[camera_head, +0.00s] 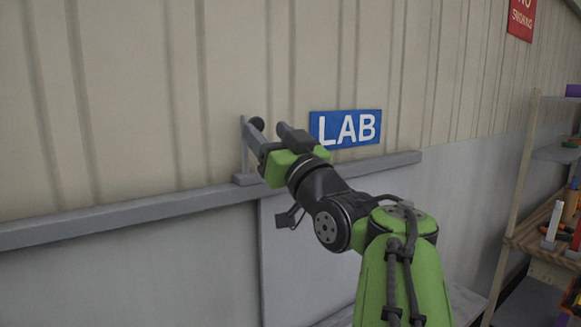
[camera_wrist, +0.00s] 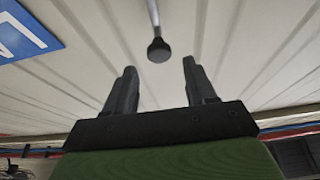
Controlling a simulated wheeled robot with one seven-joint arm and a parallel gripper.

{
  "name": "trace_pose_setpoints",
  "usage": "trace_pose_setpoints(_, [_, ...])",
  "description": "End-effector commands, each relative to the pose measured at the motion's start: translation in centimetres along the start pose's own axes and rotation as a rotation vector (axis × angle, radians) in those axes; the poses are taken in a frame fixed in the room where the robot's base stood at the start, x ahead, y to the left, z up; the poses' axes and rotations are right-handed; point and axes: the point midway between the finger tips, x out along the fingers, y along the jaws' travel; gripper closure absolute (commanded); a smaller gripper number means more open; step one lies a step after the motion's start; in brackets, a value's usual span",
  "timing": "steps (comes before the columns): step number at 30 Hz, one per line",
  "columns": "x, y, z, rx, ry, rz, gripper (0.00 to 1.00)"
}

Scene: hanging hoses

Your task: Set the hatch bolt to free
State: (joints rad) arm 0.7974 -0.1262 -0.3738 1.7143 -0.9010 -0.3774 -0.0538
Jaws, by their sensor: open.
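The hatch bolt shows in the camera_head view as a small grey upright bracket (camera_head: 243,150) on the wall rail, with a dark round knob (camera_head: 257,123) at its top. In the camera_wrist view the dark knob (camera_wrist: 158,50) sits at the end of a thin light rod (camera_wrist: 153,17). My gripper (camera_head: 266,128) is open, close to the bolt. In the camera_wrist view the knob appears centred between and slightly beyond the fingertips of my gripper (camera_wrist: 159,65); no contact shows. My gripper hides part of the bolt in the camera_head view, so its setting cannot be told.
A grey rail (camera_head: 120,215) runs along the ribbed wall. A blue LAB sign (camera_head: 345,128) is right of my gripper, and its corner shows in the camera_wrist view (camera_wrist: 22,38). A wooden shelf (camera_head: 540,235) with several items stands at the right. The wall left of the bolt is clear.

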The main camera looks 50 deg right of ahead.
Motion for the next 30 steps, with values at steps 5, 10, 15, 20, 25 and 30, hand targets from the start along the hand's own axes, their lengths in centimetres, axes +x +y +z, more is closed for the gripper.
trace_pose_setpoints(5, [-5.5, 0.0, 0.4, 0.0, 0.003, 0.002, 0.44])
trace_pose_setpoints(10, [-9.0, 0.0, 0.2, -0.001, 0.003, 0.0, 0.44])
trace_pose_setpoints(15, [-10.2, 0.0, 0.1, -0.002, 0.002, -0.001, 0.44])
trace_pose_setpoints(20, [-10.2, 0.0, 0.0, -0.001, 0.001, -0.001, 0.44])
trace_pose_setpoints(25, [-10.2, 0.0, 0.0, -0.001, 0.001, -0.001, 0.44])
trace_pose_setpoints(30, [-10.2, -0.1, 0.0, -0.001, 0.0, -0.001, 0.44])
